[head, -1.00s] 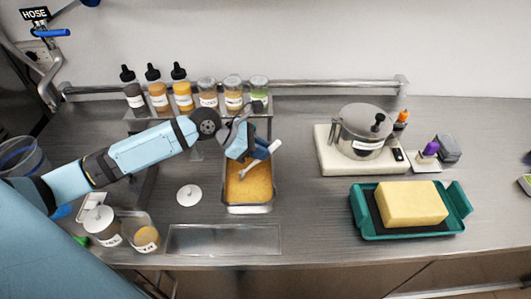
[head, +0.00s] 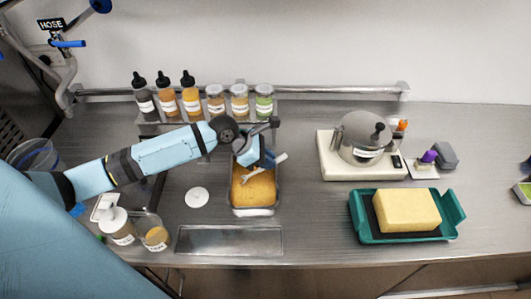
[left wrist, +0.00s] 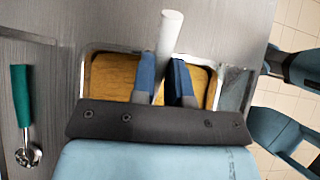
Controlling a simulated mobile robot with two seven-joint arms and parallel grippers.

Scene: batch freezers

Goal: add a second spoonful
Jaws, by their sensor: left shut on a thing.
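My left gripper (head: 262,159) is over the far half of a metal pan (head: 254,211) filled with an orange-yellow mass (head: 254,190). It is shut on a white stick-like handle (head: 281,157), which slants across the pan. In the left wrist view the white handle (left wrist: 169,35) stands between the blue fingers (left wrist: 162,65), with the pan behind. The handle's lower end is hidden by the gripper, so I cannot tell whether it has a bowl or holds anything. An open jar (head: 156,237) with tan contents stands at the front left. A white round lid (head: 198,197) lies between jar and pan.
Several bottles and jars (head: 214,100) line the rack behind the pan. A lidded jar (head: 118,227) stands beside the open one. A steel pot (head: 361,137) on a white base and a yellow block (head: 407,210) in a teal tray (head: 452,208) are at right. Counter between is clear.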

